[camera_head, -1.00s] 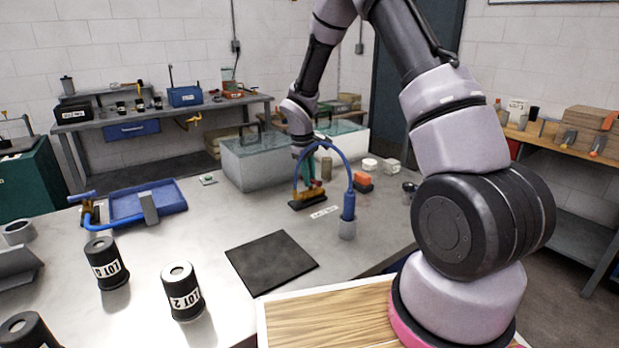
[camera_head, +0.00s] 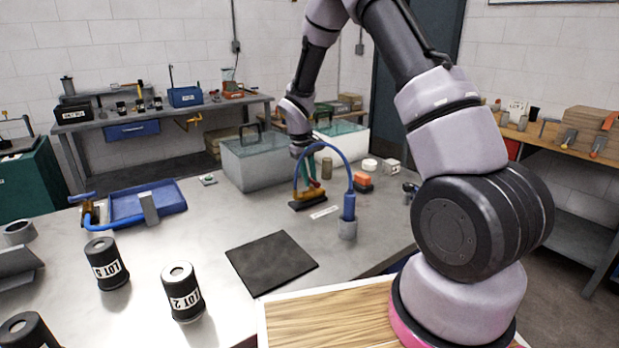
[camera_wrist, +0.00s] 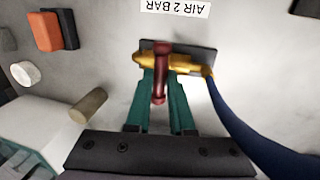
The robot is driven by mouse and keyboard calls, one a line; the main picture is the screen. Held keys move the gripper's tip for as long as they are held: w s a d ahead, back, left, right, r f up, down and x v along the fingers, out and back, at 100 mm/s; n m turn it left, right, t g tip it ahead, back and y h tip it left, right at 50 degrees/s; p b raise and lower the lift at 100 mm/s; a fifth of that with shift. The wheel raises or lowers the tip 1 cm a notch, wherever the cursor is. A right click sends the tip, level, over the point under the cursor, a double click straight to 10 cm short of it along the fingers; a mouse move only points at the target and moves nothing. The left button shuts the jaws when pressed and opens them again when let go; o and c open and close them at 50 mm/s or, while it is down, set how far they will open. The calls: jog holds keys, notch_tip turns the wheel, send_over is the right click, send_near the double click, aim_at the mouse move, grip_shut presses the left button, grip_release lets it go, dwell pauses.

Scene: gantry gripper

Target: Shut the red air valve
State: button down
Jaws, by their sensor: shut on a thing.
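The red air valve has a brass body (camera_wrist: 188,64) on a dark base plate, with a red lever handle (camera_wrist: 160,80). In the wrist view the lever lies crosswise to the brass body, its free end toward my gripper. My gripper (camera_wrist: 162,92) has its two teal fingers on either side of the lever and is shut on it. In the head view the valve (camera_head: 308,198) sits on the grey bench, and my gripper (camera_head: 312,183) reaches it from above; its fingers partly hide the lever there.
A label reading AIR 2 BAR (camera_wrist: 175,8) lies beside the valve. An orange and black block (camera_head: 363,181), a white round piece (camera_head: 370,164) and a brass cylinder (camera_head: 327,168) stand close by. Glass-topped tanks (camera_head: 255,160) stand behind. A black mat (camera_head: 271,263) lies in front.

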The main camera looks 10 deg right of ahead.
jog(key=c, duration=0.8)
grip_release()
jog(key=r, duration=0.3)
jog(key=a+r, duration=0.1)
jog(key=r, duration=0.3)
jog(key=a+r, duration=0.1)
jog(key=r, duration=0.2)
jog(key=shift+s+r, duration=0.3)
jog(key=shift+s, duration=0.05)
